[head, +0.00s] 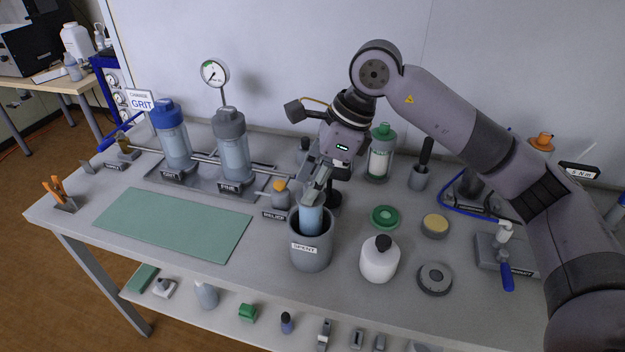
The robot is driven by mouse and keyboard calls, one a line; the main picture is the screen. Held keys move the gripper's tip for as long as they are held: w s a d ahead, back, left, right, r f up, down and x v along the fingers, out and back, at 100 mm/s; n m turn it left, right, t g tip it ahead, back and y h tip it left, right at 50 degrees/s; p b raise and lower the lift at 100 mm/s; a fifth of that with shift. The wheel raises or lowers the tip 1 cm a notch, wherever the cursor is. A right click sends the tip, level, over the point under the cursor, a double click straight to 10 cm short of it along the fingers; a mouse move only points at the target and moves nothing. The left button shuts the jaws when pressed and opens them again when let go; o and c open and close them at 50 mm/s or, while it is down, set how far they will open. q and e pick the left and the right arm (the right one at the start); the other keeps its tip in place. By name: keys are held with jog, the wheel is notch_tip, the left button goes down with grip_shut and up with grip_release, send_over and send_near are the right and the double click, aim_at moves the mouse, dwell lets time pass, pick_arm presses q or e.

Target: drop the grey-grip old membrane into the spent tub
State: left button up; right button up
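The spent tub (310,258) is a grey round container with a "SPENT" label, standing on the bench in front of the relief valve. The old membrane (311,220) is a light blue cylinder. It is roughly upright, with its lower part inside the tub's mouth and its upper part above the rim. My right gripper (317,189) points down over the tub, with its fingers closed around the membrane's top. The grey grip is mostly hidden between the fingers. Whether the membrane touches the tub's bottom is hidden. My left gripper is out of view.
The grit housing (173,139) and fine housing (232,146) stand left on a tray. A green mat (175,222) lies clear at front left. A white bottle (379,262), a green ring (385,217) and a grey ring (434,279) are right of the tub.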

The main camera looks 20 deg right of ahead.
jog(key=shift+o, duration=0.7)
jog(key=shift+r, duration=0.1)
